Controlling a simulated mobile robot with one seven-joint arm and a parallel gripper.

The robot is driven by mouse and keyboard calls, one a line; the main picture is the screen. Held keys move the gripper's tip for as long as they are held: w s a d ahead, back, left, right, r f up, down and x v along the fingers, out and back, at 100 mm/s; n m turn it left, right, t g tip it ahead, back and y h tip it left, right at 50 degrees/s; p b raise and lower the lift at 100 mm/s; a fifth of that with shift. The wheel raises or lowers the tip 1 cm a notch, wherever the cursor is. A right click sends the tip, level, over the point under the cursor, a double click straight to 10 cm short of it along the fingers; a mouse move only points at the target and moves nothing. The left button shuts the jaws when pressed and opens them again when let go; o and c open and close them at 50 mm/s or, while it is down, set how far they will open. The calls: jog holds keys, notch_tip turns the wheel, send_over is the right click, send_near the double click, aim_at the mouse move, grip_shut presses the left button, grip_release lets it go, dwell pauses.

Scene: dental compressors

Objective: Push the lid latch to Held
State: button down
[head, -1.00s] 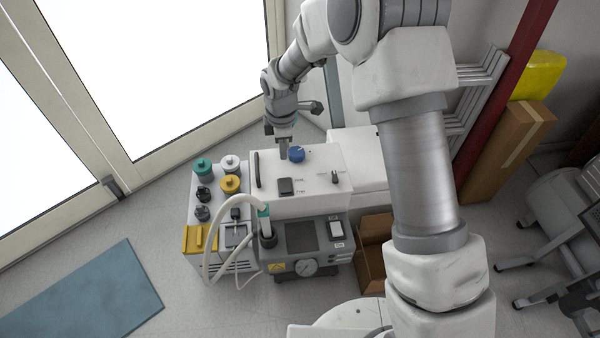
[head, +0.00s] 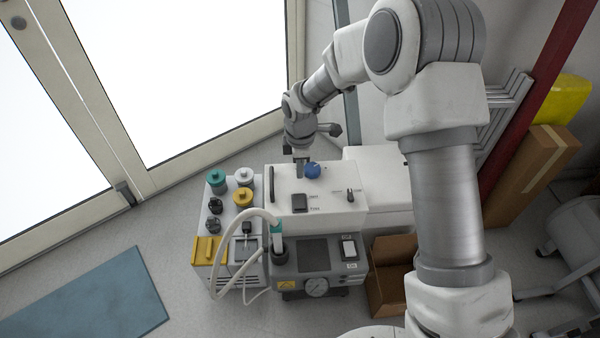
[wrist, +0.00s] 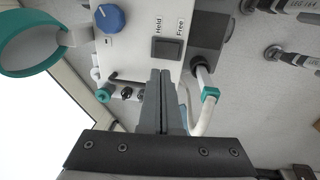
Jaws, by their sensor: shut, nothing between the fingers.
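The lid latch (head: 299,202) is a dark rocker on the white box's top, near its front edge. In the wrist view the rocker (wrist: 167,48) has the words Held and Free beside it, Held toward the left end and Free toward the right. Which end is pressed down I cannot tell. My gripper (head: 300,172) is over the rear of the white top, beside the blue knob (head: 312,170). In the wrist view my gripper (wrist: 162,76) has its fingers together, empty, with the tips pointing toward the rocker and appearing just short of it.
A dark handle bar (head: 271,184) lies along the lid's left side, and a small toggle (head: 349,195) is at its right. A pale hose (head: 238,220) arches in front. An open cardboard box (head: 391,285) is at right.

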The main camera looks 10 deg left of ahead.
aim_at(300, 197)
jog(key=f+b, duration=0.1)
jog(key=f, duration=0.2)
jog(key=w+f+b, duration=0.1)
jog(key=f, duration=0.3)
jog(key=f+b, duration=0.1)
jog(key=f, duration=0.3)
jog(key=shift+w+a+b, duration=0.2)
jog(key=shift+b, duration=0.15)
jog(key=shift+f, duration=0.1)
jog(key=shift+f, duration=0.2)
jog(key=shift+s+p, duration=0.1)
jog(key=shift+p, duration=0.2)
jog(key=shift+s+d+r, duration=0.15)
jog(key=shift+s+d, duration=0.05)
jog(key=shift+s, duration=0.4)
notch_tip(300, 197, up, 17)
jog(key=s+p, duration=0.1)
jog(key=p, duration=0.4)
jog(key=shift+s+d+r+p, duration=0.15)
jog(key=shift+s+r+p, duration=0.05)
jog(key=shift+p, duration=0.2)
